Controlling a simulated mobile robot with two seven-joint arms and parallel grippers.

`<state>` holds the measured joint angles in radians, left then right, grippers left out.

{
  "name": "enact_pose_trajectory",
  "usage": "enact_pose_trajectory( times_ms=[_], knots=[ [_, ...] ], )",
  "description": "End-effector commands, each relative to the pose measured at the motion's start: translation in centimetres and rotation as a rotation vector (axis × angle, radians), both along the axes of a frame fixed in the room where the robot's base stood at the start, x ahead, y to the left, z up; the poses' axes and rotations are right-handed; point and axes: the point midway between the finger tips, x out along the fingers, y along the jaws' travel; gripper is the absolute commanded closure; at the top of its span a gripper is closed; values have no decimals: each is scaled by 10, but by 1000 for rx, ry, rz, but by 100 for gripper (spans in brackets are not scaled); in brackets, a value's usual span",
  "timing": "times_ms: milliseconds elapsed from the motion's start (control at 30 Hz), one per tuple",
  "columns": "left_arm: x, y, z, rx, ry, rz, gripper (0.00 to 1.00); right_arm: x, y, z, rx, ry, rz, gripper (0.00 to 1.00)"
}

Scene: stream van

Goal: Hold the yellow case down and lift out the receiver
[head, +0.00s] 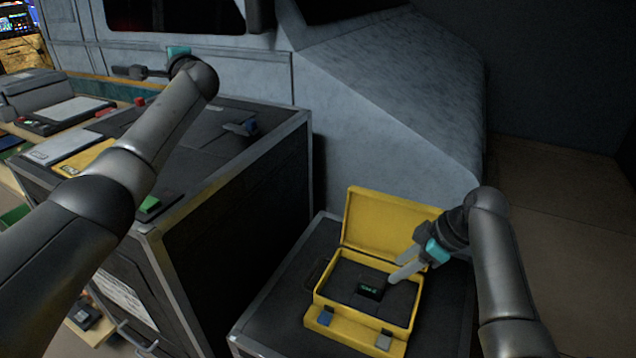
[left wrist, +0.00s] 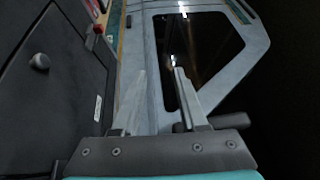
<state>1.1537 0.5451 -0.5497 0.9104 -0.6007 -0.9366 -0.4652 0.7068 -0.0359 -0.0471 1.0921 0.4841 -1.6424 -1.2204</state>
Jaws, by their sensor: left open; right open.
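The yellow case (head: 316,322) stands open on a dark case top at the lower right of the head view, its lid (head: 385,222) raised at the back. The receiver (head: 371,288), a small dark block with green lettering, sits in the grey foam inside. My right gripper (head: 393,279) is open just right of the receiver, above the foam; whether it touches is unclear. My left gripper (head: 120,71) is far from the case, up at the left beside the van wall. In the left wrist view its fingers (left wrist: 158,80) are apart with nothing between them.
A tall dark cabinet (head: 240,180) with metal edges stands left of the yellow case. Open floor (head: 560,200) lies right.

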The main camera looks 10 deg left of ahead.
Motion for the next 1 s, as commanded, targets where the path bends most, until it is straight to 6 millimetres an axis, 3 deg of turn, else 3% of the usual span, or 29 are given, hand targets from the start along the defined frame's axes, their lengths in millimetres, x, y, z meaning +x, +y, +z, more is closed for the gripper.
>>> enact_pose_trajectory(
  times_ms=[33,200,367,567,700,833,1000],
  knots=[
    [16,-30,-2,-61,-2,-54,57,0,0,0,0,0,0,50],
    [48,-122,-26,-304,23,-188,57,0,0,0,0,0,0,50],
    [47,-198,-84,-622,98,-203,57,0,0,0,0,0,0,50],
    [5,-268,-172,-1010,251,-58,57,0,0,0,0,0,0,50],
    [-40,-310,-223,-1226,382,100,57,0,0,0,0,0,0,50],
    [-82,-341,-254,-1363,498,247,57,0,0,0,0,0,0,50],
    [-120,-366,-273,-1455,607,384,57,0,0,0,0,0,0,50]
  ],
)
